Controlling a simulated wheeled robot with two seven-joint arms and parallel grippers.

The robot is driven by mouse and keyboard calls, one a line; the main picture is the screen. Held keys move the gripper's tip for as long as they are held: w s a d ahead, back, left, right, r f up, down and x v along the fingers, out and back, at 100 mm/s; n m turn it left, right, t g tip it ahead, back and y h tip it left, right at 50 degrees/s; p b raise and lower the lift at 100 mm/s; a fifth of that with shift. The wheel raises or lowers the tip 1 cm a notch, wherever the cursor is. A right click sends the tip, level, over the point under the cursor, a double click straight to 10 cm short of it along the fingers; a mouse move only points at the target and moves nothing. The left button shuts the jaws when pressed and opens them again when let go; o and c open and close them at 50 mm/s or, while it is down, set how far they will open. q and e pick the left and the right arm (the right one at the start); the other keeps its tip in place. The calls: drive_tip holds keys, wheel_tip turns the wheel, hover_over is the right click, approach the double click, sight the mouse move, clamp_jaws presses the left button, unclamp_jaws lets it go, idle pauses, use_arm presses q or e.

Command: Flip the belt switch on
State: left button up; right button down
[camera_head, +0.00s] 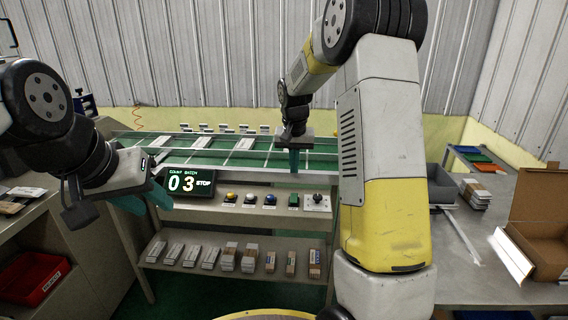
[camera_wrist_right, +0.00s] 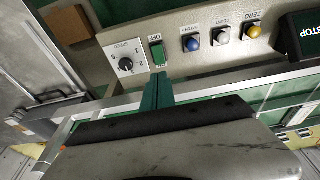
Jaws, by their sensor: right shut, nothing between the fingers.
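The belt switch is a green rocker (camera_head: 293,200) on the beige control panel (camera_head: 229,199) below the conveyor. In the right wrist view the switch (camera_wrist_right: 158,53) sits just beyond my fingertips, between a speed knob and a blue button. The display (camera_head: 189,183) reads "03" and "STOP". My right gripper (camera_head: 294,171) points down at the conveyor's front rail, above the switch; its teal fingers (camera_wrist_right: 157,79) are shut and empty, apart from the switch. My left gripper (camera_head: 147,204) is left of the display, its two teal fingers apart and empty.
The conveyor's metal front rail (camera_head: 240,173) runs above the panel. Yellow (camera_head: 232,197), white (camera_head: 250,199) and blue (camera_head: 270,199) buttons stand left of the switch, the speed knob (camera_head: 316,201) right. Several small boxes lie on the lower shelf (camera_head: 235,274). An open carton (camera_head: 541,225) is at right.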

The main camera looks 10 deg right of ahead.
sight(294, 199)
drive_tip(key=x, duration=1)
drive_tip(key=shift+d+f, duration=0.1)
drive_tip(key=shift+f, duration=0.15)
drive_tip(key=shift+w+d+f+g, duration=0.1)
drive_tip(key=shift+w+f+g, duration=0.05)
drive_tip(key=shift+f+g, duration=0.15)
drive_tip(key=shift+s+a+f, duration=0.1)
drive_tip(key=shift+s+a, duration=0.05)
drive_tip(key=shift+s, duration=0.35)
drive_tip(key=shift+s+a, duration=0.15)
drive_tip(key=shift+s, duration=0.35)
